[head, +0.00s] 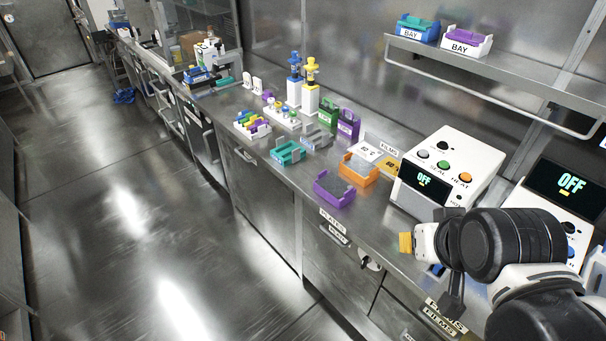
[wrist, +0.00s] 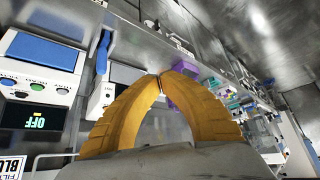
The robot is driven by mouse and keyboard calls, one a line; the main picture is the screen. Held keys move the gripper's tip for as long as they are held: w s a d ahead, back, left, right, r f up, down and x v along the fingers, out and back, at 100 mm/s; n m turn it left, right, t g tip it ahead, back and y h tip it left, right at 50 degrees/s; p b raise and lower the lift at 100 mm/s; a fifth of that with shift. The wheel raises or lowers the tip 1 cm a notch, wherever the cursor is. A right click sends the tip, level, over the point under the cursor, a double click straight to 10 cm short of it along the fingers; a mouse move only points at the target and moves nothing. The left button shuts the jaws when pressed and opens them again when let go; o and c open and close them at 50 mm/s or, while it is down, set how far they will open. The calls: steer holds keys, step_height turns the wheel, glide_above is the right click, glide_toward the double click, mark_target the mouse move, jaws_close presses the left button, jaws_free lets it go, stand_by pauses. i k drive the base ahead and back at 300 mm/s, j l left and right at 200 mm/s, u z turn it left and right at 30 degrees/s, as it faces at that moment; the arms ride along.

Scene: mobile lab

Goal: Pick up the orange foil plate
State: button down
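The orange foil plate (head: 358,176), an orange frame with a grey top, sits on the steel counter in the head view, left of the white sealer and just behind a purple plate. My gripper (head: 405,242) is over the counter's front edge, to the right and nearer than the orange plate, and apart from it. In the wrist view the two yellow fingers of my gripper (wrist: 160,78) meet at their tips with nothing between them. I cannot make out the orange plate in the wrist view; the fingers cover part of the counter.
A purple plate (head: 335,190) stands close in front of the orange plate, and a teal plate (head: 287,153) lies further left. A white sealer (head: 451,168) marked OFF stands to the right. A shelf (head: 490,80) with a rail hangs above the counter.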

mark_target(357, 169)
steer(key=i+j, duration=0.25)
steer(key=i, duration=0.25)
steer(key=i+j+u, duration=0.15)
steer(key=i, duration=0.4)
steer(key=j, duration=0.1)
